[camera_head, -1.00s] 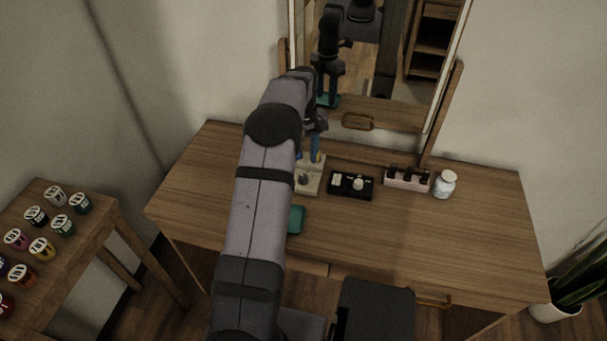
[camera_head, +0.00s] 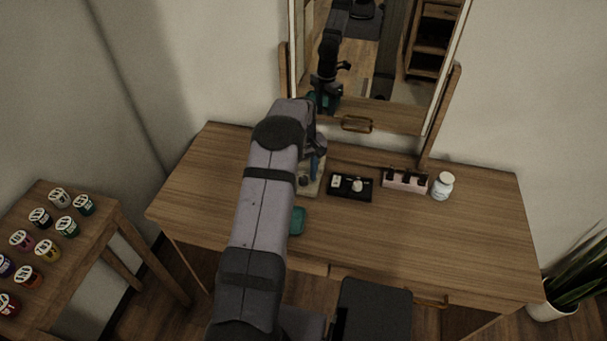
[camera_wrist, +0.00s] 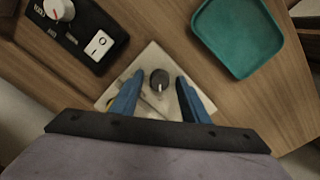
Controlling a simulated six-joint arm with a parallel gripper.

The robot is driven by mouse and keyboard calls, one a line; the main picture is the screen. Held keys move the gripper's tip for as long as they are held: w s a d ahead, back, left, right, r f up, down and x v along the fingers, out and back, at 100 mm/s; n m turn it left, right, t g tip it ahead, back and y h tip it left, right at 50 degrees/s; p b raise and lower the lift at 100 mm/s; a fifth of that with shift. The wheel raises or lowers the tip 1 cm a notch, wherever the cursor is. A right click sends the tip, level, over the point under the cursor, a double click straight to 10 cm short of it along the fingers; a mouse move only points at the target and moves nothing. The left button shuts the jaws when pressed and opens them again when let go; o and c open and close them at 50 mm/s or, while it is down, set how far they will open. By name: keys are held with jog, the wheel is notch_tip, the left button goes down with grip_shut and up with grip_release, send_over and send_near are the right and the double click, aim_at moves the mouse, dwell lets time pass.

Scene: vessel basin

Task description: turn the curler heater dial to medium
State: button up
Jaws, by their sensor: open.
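A pale square panel (camera_wrist: 146,62) lies on the wooden table, with a dark round dial (camera_wrist: 160,79) that has a light pointer mark. In the head view the panel (camera_head: 309,188) is partly hidden behind my arm. A black box (camera_wrist: 92,62) with a white dial (camera_wrist: 58,9) and a white rocker switch (camera_wrist: 98,43) sits beside it; the black box (camera_head: 350,187) is right of the panel in the head view. My gripper (camera_wrist: 159,83) is open, its blue fingers on either side of the dark dial in the wrist view. I cannot tell whether they touch it.
A teal tray (camera_wrist: 238,34) lies near the panel. A pink rack with dark items (camera_head: 404,181) and a white bottle (camera_head: 442,187) stand to the right. A mirror (camera_head: 375,70) rises behind. The table's right front is clear. A side table (camera_head: 92,215) holds several jars.

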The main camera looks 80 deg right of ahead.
grip_shut()
jog(key=shift+m, duration=0.4)
jog(key=m+b, duration=0.1)
jog(key=m, duration=0.2)
jog(key=shift+m, duration=0.4)
jog(key=m+b, duration=0.1)
jog(key=m, duration=0.4)
jog(key=shift+w, duration=0.1)
dwell(0.3)
grip_release()
